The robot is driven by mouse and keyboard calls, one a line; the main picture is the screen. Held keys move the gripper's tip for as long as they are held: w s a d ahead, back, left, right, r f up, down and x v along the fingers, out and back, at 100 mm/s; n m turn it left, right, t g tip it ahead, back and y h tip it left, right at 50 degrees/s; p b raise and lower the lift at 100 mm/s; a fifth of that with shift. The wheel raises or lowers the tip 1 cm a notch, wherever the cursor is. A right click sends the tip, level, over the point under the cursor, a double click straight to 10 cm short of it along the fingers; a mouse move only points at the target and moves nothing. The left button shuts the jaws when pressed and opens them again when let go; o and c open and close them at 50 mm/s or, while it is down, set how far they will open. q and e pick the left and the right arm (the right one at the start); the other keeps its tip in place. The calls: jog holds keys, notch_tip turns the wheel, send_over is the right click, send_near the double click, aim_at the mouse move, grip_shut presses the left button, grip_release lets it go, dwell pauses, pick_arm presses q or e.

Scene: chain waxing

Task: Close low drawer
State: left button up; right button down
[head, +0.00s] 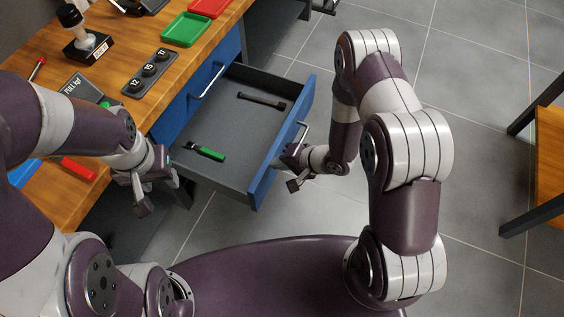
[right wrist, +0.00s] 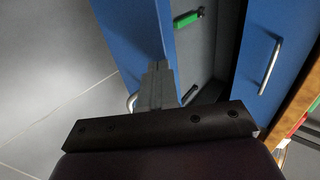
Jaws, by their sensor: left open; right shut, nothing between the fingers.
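The low drawer (head: 262,190) stands pulled out from the workbench, its blue front away from the bench. Inside lie a green-handled tool (head: 207,152) and a dark bar-shaped tool (head: 261,101). The drawer's metal handle (head: 302,132) is on its outer face. My right gripper (head: 293,170) is shut and empty, close to that outer face beside the handle; I cannot tell whether it touches. In the right wrist view its fingers (right wrist: 158,85) overlap the drawer's blue front (right wrist: 135,30). My left gripper (head: 145,190) is open and empty, near the bench edge left of the drawer.
The upper drawer (head: 198,92) is shut, with a metal handle. The wooden bench top (head: 115,60) carries a green tray (head: 186,29), a red tray, a numbered dark block (head: 150,73) and a tamper-like tool. A wooden stool or table (head: 549,150) stands far right. Tiled floor between is clear.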

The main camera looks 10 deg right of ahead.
jog(key=w+a+p, duration=0.1)
jog(key=w+a, duration=0.5)
jog(key=a, duration=0.3)
jog(key=w+a+p, duration=0.1)
jog(key=w+a, duration=0.6)
jog(key=a, duration=0.3)
jog(key=shift+w+a, duration=0.15)
jog(key=shift+a, duration=0.15)
